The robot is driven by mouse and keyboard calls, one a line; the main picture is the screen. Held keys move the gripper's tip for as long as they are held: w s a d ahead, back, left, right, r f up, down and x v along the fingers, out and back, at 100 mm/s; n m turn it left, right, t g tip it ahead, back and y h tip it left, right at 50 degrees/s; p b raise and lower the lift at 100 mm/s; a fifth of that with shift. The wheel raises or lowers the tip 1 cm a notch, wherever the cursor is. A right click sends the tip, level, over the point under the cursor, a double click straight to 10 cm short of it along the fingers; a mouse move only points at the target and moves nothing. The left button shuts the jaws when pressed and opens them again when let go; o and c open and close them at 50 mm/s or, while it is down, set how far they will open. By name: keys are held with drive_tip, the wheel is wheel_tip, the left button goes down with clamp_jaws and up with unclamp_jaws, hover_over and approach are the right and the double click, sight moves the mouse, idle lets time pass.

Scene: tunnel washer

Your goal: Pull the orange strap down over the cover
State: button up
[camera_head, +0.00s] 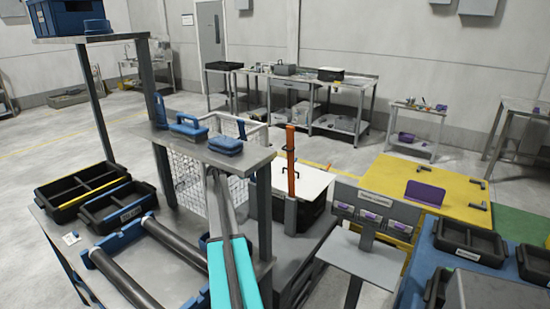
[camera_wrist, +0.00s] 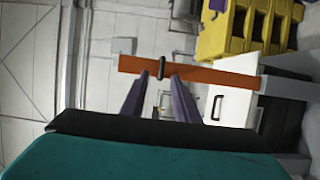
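The orange strap (camera_head: 291,165) stands upright in the head view, rising from a grey post beside the white cover (camera_head: 314,181). The cover lies on a dark box. In the wrist view the strap (camera_wrist: 220,65) runs sideways across the picture, with a small dark loop (camera_wrist: 162,69) on it. The white cover (camera_wrist: 238,97) with a black handle shows to the right, partly behind the strap. My gripper (camera_wrist: 161,75) is open, its two purple fingers apart, with the dark loop between their tips in the picture. I cannot tell whether they touch the strap.
A shelf (camera_head: 258,157) with blue brushes stands left of the strap. A grey stand (camera_head: 362,257) and a panel of purple parts are to the right. A yellow platform (camera_head: 420,190) lies beyond. Black bins (camera_head: 95,190) sit at the left.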

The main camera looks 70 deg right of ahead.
drive_tip(key=shift+b+v, duration=0.5)
drive_tip(key=shift+v, duration=1.9)
drive_tip(key=shift+c, duration=0.3)
